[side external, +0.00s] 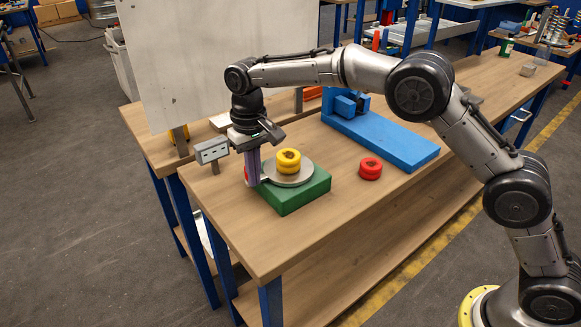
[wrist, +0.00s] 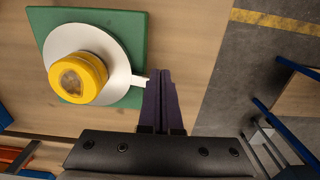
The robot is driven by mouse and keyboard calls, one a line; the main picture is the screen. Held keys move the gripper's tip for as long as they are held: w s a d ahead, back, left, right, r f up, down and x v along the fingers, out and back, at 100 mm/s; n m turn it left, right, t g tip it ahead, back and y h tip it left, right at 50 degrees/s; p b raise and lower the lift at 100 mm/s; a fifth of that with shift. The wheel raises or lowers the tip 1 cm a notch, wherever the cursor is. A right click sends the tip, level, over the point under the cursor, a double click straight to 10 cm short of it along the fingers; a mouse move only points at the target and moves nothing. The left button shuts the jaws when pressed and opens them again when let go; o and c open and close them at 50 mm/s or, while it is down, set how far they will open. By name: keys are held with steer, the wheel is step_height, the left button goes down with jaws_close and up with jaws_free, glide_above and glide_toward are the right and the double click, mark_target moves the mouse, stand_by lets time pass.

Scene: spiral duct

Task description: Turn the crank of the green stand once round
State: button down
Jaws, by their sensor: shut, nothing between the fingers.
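The green stand (side external: 302,198) sits near the front left edge of the table and carries a pale grey disc (side external: 302,178). In the wrist view the green stand (wrist: 135,30) is at upper left. A short pale crank arm (wrist: 138,80) sticks out from the disc toward my fingers. My gripper (side external: 253,183) is shut and empty, pointing down beside the stand at the crank's outer end. In the wrist view my fingers (wrist: 160,75) are close to the crank's tip; whether they touch it I cannot tell.
The front right of the table is clear.

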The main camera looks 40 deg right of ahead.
steer(key=shift+w, duration=0.2)
steer(key=shift+w+d, duration=0.1)
steer(key=shift+w, duration=0.95)
steer(key=shift+w+d, duration=0.25)
steer(key=shift+w, duration=0.7)
steer(key=shift+w+d, duration=0.5)
steer(key=shift+w, duration=0.3)
